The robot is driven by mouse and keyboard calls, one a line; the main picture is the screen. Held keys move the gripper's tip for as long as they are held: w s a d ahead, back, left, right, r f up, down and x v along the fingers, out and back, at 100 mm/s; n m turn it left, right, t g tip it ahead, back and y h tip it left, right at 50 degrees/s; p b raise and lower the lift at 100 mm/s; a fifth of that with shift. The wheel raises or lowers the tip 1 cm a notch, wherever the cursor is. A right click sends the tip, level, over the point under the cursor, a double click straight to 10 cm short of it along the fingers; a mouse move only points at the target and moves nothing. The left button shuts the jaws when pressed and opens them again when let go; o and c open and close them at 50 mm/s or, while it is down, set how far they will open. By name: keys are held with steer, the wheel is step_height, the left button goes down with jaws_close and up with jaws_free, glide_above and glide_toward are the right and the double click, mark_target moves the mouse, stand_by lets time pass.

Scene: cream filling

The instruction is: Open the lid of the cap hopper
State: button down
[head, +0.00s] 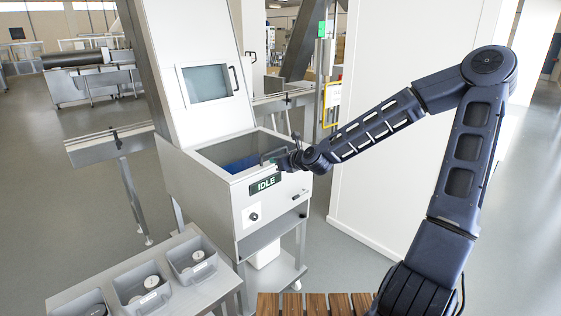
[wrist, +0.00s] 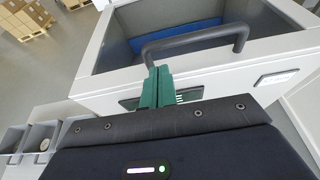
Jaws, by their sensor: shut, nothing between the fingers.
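The cap hopper (head: 205,186) is a white box on the machine's front, with an "IDLE" sign (head: 264,184). Its top looks like an open or clear-covered recess with blue inside; I cannot tell whether a clear lid covers it. A dark bar handle (wrist: 195,37) spans above the recess's near edge in the wrist view. My gripper (wrist: 157,72) has green fingers pressed together and empty. Their tips are at the handle's left end; I cannot tell whether they touch it. In the head view my gripper (head: 278,161) is over the hopper's front right rim.
Grey bins (head: 142,288) with round parts stand on a table at lower left. A white wall panel (head: 410,170) rises right of the hopper behind my arm. A sloped machine front with a window (head: 206,83) stands behind the hopper. Open floor lies at left.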

steer(key=shift+x, duration=1.6)
steer(key=shift+r, duration=0.1)
